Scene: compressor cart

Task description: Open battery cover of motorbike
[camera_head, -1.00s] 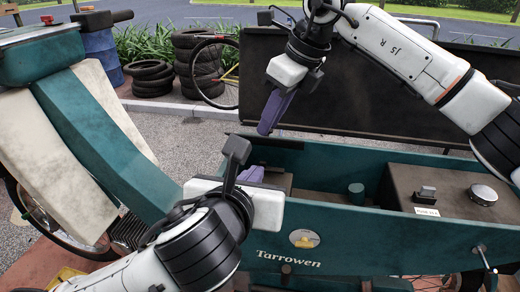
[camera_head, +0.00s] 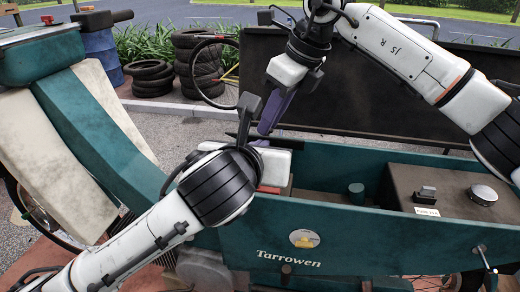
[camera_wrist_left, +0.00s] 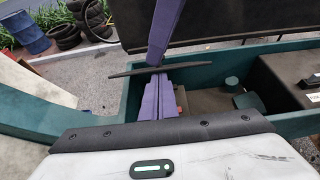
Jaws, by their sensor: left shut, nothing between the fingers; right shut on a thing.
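The motorbike is a green cargo machine marked Tarrowen (camera_head: 290,254). A thin dark plate (camera_wrist_left: 135,71), probably the battery cover, shows nearly edge-on in the left wrist view. My right gripper (camera_head: 266,127) has purple fingers pointing down and is shut on this plate; the exact contact is hard to see. My left gripper (camera_wrist_left: 160,98) is shut and empty, its purple fingers just below the plate in the wrist view. I cannot tell whether they touch it. In the head view my left wrist hides most of its fingers and the box corner.
The green box has an open compartment beside a dark top with a round silver cap (camera_head: 482,195) and a switch (camera_head: 426,194). A small red part (camera_head: 268,189) shows near the left hand. A large dark panel (camera_head: 400,110) stands behind. Tyres (camera_head: 196,66) lie farther back.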

